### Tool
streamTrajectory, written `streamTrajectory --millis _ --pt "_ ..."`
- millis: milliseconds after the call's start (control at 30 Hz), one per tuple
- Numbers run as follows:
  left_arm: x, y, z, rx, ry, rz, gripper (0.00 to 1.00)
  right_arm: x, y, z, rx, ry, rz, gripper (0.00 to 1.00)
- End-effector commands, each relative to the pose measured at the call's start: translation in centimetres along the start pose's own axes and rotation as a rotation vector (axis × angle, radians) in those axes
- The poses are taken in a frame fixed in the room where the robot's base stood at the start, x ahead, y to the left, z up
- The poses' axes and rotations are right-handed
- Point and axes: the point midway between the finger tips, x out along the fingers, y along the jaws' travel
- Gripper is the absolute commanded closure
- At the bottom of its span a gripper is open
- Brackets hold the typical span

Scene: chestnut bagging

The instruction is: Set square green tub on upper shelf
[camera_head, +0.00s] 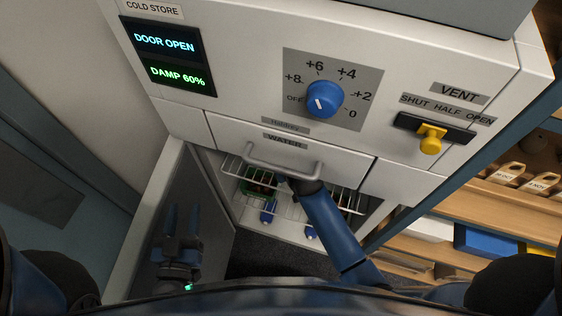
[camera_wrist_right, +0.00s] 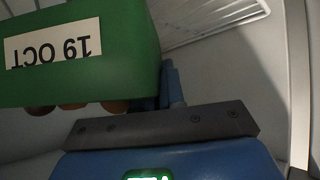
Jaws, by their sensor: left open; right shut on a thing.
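The square green tub (camera_wrist_right: 110,75) fills the upper left of the right wrist view, its "19 OCT" label upside down and brown chestnuts along its lower edge. In the head view the green tub (camera_head: 250,190) shows partly behind the wire upper shelf (camera_head: 233,168) inside the open cold store. My right gripper (camera_wrist_right: 172,88) is shut on the tub, its fingers at the tub's edge and partly hidden. In the head view the right arm reaches into the compartment under the drawer. My left gripper (camera_head: 183,212) is open and empty before the open door.
The open cold store door (camera_head: 150,215) stands at the left. The drawer handle (camera_head: 283,165) juts out just above my right arm. Blue objects (camera_head: 267,212) sit low inside. A wooden rack (camera_head: 510,205) with cartons and a blue bin (camera_head: 490,242) is at the right.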

Motion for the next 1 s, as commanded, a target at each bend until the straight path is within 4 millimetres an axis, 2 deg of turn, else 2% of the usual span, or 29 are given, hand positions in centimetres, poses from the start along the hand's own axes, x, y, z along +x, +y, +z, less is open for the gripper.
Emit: streamTrajectory --millis 67,233,667,700,833,867,1000 --pt "0.0 0.0 -0.2 0.000 0.000 0.000 0.57 0.6 -0.1 1.2 -0.001 -0.008 0.000 1.00" --pt "0.0 0.0 -0.4 0.000 0.000 0.000 0.57 1.5 -0.2 2.3 -0.001 -0.004 0.000 1.00" --pt "0.0 0.0 -0.1 0.000 0.000 0.000 0.57 1.8 -0.2 2.8 -0.001 -0.003 0.000 1.00" --pt "0.0 0.0 -0.1 0.000 0.000 0.000 0.57 1.8 -0.2 2.9 0.000 -0.007 0.000 0.88" --pt "0.0 0.0 -0.1 0.000 0.000 0.000 0.57 1.8 -0.2 2.8 0.000 -0.007 0.000 0.68" --pt "0.0 0.0 -0.1 0.000 0.000 0.000 0.57 1.8 -0.2 2.8 0.000 -0.007 0.000 0.66" --pt "0.0 0.0 -0.1 0.000 0.000 0.000 0.57 1.8 -0.2 2.8 0.000 -0.007 0.000 0.66"
